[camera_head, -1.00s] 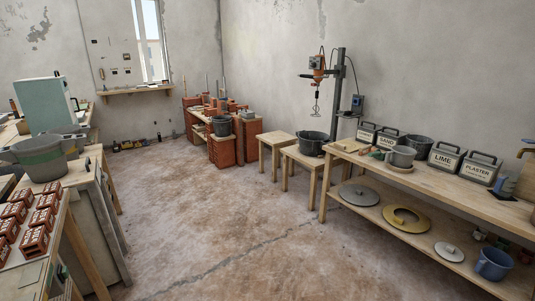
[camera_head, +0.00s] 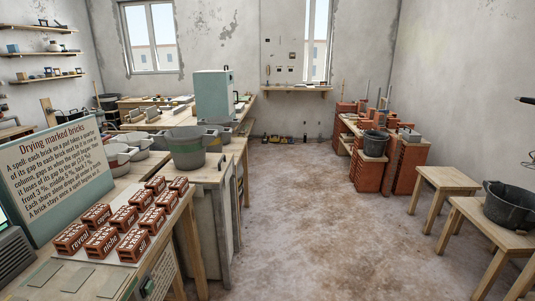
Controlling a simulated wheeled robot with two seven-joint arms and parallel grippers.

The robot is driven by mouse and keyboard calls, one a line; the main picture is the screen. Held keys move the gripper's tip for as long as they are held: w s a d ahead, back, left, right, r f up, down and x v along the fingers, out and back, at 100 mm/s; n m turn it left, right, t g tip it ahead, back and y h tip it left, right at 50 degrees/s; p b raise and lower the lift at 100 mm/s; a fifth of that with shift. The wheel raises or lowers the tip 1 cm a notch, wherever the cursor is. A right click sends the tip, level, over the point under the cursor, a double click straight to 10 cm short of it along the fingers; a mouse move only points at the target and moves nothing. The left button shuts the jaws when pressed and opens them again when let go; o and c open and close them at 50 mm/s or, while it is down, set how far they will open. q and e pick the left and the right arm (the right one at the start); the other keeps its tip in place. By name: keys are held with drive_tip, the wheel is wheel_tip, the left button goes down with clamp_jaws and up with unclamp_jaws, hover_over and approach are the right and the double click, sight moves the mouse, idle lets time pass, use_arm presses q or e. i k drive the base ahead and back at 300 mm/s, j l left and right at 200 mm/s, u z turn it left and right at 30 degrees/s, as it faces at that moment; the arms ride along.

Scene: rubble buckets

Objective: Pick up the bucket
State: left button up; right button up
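Several buckets are in view, and I cannot tell which one the task means. A dark grey bucket (camera_head: 375,144) stands on red bricks at the back right. Neither of my grippers shows in the view.
Marked red bricks (camera_head: 124,218) lie on the front-left table beside a sign (camera_head: 60,176). A pale green box (camera_head: 213,97) stands on the bench behind. A bare wooden stool (camera_head: 448,183) stands at the right. The middle floor (camera_head: 310,220) is clear.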

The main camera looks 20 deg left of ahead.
sight(186, 145)
drive_tip(key=i+l+u, duration=0.2)
drive_tip(key=i, duration=1.1)
